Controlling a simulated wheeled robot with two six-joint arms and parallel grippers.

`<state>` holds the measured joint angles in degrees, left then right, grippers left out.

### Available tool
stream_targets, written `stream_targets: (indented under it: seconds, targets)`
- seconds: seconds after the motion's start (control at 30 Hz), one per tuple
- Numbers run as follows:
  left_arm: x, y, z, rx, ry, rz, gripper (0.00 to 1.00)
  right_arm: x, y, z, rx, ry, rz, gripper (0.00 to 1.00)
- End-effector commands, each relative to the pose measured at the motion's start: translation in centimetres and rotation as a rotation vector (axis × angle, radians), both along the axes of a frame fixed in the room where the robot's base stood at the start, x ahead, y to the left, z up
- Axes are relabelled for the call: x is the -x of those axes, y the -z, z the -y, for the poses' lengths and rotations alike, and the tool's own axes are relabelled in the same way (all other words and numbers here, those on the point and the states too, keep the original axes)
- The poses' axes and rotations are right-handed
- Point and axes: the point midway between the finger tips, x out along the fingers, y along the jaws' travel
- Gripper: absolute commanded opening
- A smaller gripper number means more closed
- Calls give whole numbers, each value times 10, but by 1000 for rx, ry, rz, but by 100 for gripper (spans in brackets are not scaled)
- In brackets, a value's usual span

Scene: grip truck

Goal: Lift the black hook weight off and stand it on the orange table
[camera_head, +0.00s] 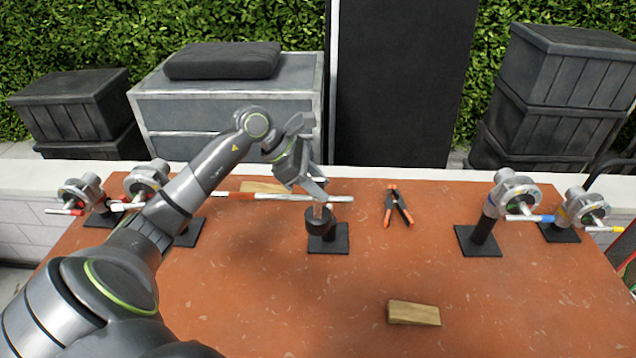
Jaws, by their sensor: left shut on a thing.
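The black hook weight (319,222) is a dark cylinder with a pale hook or stem at its top, near the middle of the orange table (480,300). My left gripper (318,197) points down over it and is shut on its upper part. The weight shows upright in front of a black square base plate (338,246). I cannot tell whether it touches the plate or hangs above it. A red-and-white rod (245,196) runs across behind the gripper, its tip (340,198) showing just right of the jaws. My right gripper is not in view.
Clamp stands are at the left (80,194) and right (515,192), with rods sticking out. An orange-and-black spring clamp (397,206) lies right of the weight. A wooden block (413,313) lies at the front, another (262,187) behind the rod.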

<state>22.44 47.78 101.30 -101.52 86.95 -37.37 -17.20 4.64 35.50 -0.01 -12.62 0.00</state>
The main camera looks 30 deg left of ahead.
Motion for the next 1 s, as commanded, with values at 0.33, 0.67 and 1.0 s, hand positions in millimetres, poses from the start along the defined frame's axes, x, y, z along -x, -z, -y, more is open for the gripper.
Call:
stream_targets:
  seconds: [0.33,0.67,1.0]
  targets:
    - [0,-8,0,-1,0,2,4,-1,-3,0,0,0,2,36]
    - [0,-21,0,-1,1,3,4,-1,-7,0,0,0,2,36]
    - [0,-25,0,0,1,2,4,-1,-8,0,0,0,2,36]
